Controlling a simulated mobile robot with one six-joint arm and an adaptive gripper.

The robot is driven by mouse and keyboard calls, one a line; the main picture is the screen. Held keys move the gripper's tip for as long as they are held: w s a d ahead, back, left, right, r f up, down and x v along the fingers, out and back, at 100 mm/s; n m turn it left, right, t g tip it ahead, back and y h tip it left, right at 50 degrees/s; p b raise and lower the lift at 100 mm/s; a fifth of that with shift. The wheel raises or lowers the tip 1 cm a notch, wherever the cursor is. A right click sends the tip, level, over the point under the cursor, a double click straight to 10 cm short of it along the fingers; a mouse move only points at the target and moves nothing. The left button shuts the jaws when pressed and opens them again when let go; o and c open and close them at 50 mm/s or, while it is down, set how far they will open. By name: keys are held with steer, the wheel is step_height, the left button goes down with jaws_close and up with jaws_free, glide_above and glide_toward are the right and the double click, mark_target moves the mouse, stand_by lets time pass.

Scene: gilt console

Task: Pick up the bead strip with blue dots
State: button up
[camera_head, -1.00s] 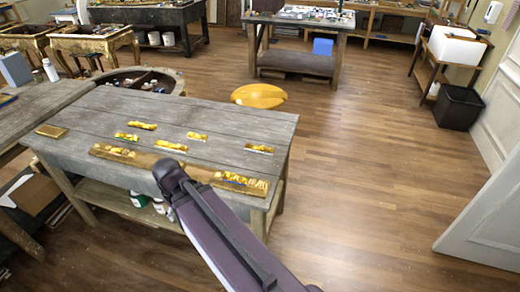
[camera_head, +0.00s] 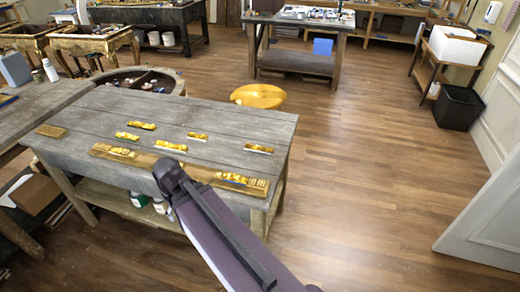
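Several small gold ornament strips lie apart on the grey wooden table (camera_head: 225,118): one at the back (camera_head: 142,126), one left of centre (camera_head: 127,136), one in the middle (camera_head: 171,146), one right of it (camera_head: 197,136) and one near the right edge (camera_head: 259,149). Blue dots cannot be made out on these. A long gilt board (camera_head: 200,172) lies along the front edge; a small blue patch (camera_head: 233,179) shows near its right end. The dark end of my arm, with my gripper (camera_head: 168,172), is over the board's middle. The fingers cannot be made out.
A gold block (camera_head: 50,131) lies at the table's left end. A round yellow stool (camera_head: 259,96) stands behind the table. A bench with a white bottle (camera_head: 50,70) adjoins on the left. The floor to the right is clear up to a black bin (camera_head: 459,107).

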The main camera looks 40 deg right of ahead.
step_height(320, 180, down, 3)
steer(key=b, duration=0.3)
steer(key=shift+f, duration=0.2)
